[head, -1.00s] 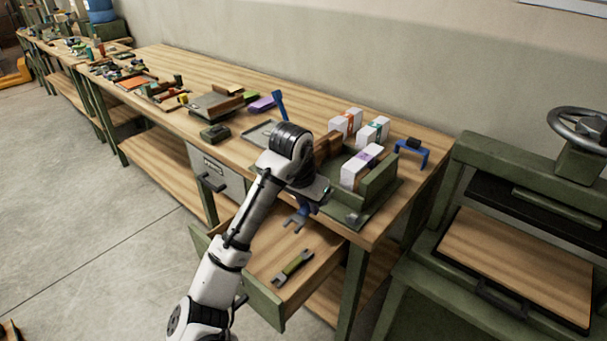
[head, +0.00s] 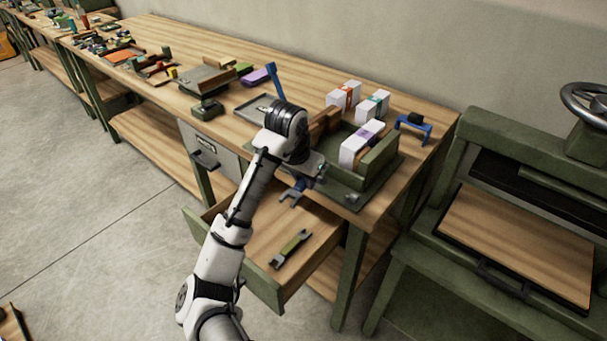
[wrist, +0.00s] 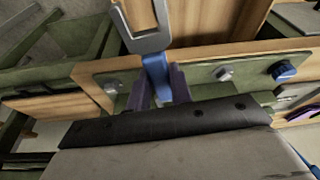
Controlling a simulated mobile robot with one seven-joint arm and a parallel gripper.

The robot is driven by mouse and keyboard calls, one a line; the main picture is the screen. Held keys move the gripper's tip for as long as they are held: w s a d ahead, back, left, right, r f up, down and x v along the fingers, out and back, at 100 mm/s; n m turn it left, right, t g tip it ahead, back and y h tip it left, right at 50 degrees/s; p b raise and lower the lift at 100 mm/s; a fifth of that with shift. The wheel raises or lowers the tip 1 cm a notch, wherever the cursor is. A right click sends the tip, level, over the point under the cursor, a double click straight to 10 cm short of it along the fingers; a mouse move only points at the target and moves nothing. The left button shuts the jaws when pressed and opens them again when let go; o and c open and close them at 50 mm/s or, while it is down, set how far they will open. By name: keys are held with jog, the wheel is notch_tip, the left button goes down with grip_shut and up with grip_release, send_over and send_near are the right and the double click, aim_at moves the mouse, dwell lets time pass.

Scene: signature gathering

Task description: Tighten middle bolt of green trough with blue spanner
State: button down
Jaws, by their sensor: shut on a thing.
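My gripper (head: 304,182) is shut on the blue spanner (head: 291,194), whose open jaw points down and left in front of the bench edge. In the wrist view the spanner (wrist: 146,38) has a grey forked head and a blue handle between my fingers (wrist: 161,86). The green trough (head: 378,160) stands on the bench corner just behind my gripper and holds a white banded block. Its front plate (wrist: 195,78) shows a grey bolt (wrist: 224,73), a blue bolt (wrist: 283,70) and another at the left (wrist: 111,87). The spanner head is apart from these bolts.
Below my gripper, an open drawer (head: 222,242) holds a green-handled spanner (head: 291,249). White banded blocks (head: 343,96) and a blue stand (head: 414,128) are behind and right of the trough. A green press (head: 440,190) stands at the right.

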jog(key=shift+f, duration=0.75)
jog(key=shift+w+a+f+m+b, duration=0.15)
jog(key=shift+f+m+b, duration=0.25)
jog(key=shift+f, duration=0.3)
jog(key=shift+w+a+f+m+b, duration=0.1)
jog(key=shift+f+m+b, duration=0.1)
jog(key=shift+f+b, duration=0.35)
jog(key=shift+f, duration=0.15)
jog(key=shift+r+p, duration=1.15)
jog(key=shift+r, duration=1.1)
